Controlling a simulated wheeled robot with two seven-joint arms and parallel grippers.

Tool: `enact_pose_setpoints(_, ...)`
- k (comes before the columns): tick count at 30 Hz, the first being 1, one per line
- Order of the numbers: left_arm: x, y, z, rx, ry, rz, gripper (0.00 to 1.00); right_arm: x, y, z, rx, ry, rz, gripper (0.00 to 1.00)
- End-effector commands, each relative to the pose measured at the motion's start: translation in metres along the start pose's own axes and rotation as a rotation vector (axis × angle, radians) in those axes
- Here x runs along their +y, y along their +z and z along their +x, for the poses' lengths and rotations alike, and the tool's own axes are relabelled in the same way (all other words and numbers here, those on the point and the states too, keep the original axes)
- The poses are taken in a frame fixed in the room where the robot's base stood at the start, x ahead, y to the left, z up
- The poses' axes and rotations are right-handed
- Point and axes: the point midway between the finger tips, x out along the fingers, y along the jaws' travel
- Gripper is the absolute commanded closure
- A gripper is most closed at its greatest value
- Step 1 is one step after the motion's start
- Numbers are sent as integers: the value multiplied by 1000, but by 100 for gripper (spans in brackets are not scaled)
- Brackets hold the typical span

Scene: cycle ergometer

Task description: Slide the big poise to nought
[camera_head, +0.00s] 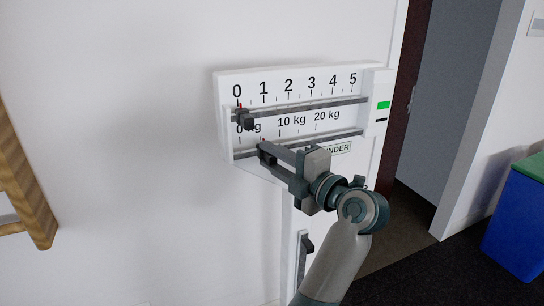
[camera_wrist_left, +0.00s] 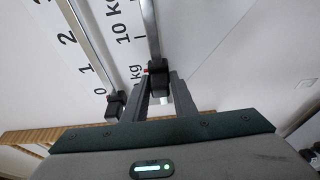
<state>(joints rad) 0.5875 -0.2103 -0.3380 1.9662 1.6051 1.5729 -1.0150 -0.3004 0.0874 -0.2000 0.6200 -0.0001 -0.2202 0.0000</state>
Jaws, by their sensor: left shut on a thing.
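The big poise (camera_head: 264,150) is a dark block on the lower rail of the white scale head. Its red pointer is between the 0 kg and 10 kg marks, right of nought. My left gripper (camera_head: 268,151) is shut on it, and its fingers hide much of it. In the left wrist view the big poise (camera_wrist_left: 159,80) is between the two fingers (camera_wrist_left: 158,88). The lower scale (camera_head: 290,121) reads 0, 10 and 20 kg. My right gripper is not in view.
The small poise (camera_head: 245,119) is on the upper rail (camera_head: 310,105) with its red pointer at 0. A green indicator (camera_head: 383,105) is at the head's right end. A wooden frame (camera_head: 22,185) is at left, a blue bin (camera_head: 518,225) at right, and a doorway behind.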

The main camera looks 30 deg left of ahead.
Motion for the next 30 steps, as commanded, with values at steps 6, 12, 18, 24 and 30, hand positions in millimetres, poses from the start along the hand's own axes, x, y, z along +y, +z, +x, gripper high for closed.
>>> enact_pose_setpoints(6,0,0,0,0,0,0,100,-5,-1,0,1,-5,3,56)
enact_pose_setpoints(12,1,-4,2,0,0,-1,100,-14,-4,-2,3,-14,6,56)
enact_pose_setpoints(18,1,-16,5,1,-2,-1,100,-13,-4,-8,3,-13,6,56)
enact_pose_setpoints(24,1,-28,9,1,-1,1,100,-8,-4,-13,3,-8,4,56)
enact_pose_setpoints(30,1,-41,13,1,-1,1,100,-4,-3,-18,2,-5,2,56)
